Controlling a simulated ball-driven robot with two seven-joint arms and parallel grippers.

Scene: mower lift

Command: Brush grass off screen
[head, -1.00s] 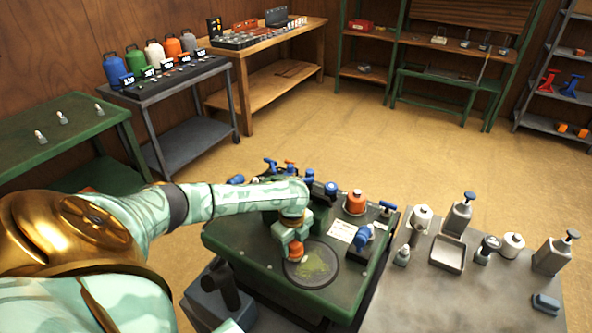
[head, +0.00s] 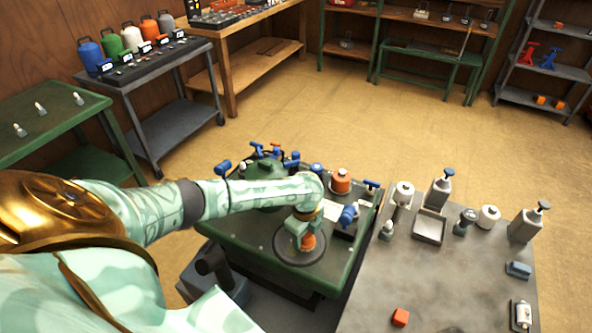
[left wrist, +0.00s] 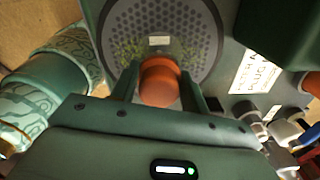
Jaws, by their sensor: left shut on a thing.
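The screen (head: 284,246) is a round dark disc set in the green bench top. In the left wrist view the screen (left wrist: 206,30) shows its holes, with green grass bits (left wrist: 130,48) to either side of the held tool. My left gripper (head: 306,230) is over the middle of the screen. It is shut on an orange-handled brush (head: 308,242), whose rounded orange top (left wrist: 159,80) sits between the fingers in the wrist view. The bristles are hidden, so I cannot tell whether they touch the screen. My right gripper is not in view.
The green bench (head: 262,256) carries an orange-capped container (head: 341,181), blue-handled parts (head: 348,214) and a white label (head: 333,211) near the screen.

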